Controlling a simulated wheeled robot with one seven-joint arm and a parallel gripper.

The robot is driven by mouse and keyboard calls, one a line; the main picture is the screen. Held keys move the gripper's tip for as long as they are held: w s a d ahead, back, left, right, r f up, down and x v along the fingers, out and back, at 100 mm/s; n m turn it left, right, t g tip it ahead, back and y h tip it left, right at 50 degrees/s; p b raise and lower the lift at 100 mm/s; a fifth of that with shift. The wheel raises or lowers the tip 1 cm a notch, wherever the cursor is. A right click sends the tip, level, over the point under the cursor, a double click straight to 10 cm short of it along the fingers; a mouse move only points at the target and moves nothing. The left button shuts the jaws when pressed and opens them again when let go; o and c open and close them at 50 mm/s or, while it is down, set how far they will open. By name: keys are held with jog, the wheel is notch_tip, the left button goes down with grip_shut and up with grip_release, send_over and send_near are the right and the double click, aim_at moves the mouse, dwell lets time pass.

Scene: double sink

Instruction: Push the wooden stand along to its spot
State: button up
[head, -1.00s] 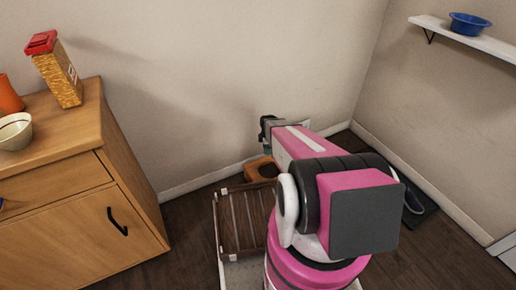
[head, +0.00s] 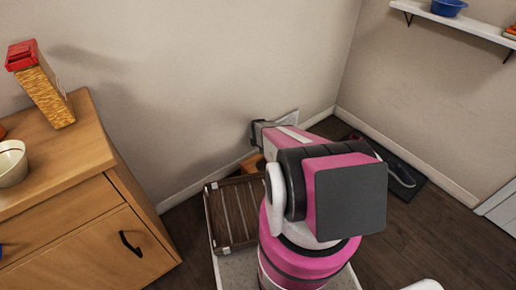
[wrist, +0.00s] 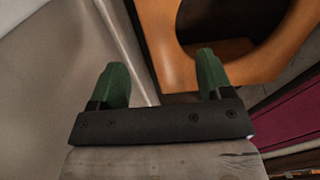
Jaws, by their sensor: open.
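The wooden stand (head: 254,164) is an orange-brown piece on the floor by the back wall, mostly hidden behind my arm in the head view. In the wrist view the stand (wrist: 167,45) fills the upper right, with a large dark round opening. My gripper (wrist: 162,72) is open and empty, its two green fingers pointing toward the wall and the stand. The right finger overlaps the stand's lower edge in the picture; I cannot tell whether it touches. In the head view the gripper's end is by the wall, just above the stand.
A slatted brown rack (head: 235,215) is left of my arm. A dark mat (head: 405,185) lies at right. A wall shelf (head: 455,30) holds a blue bowl (head: 443,7).

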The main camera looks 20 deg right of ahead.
notch_tip(320, 180, down, 11)
jog(key=shift+r, duration=0.15)
dwell(0.4)
grip_shut()
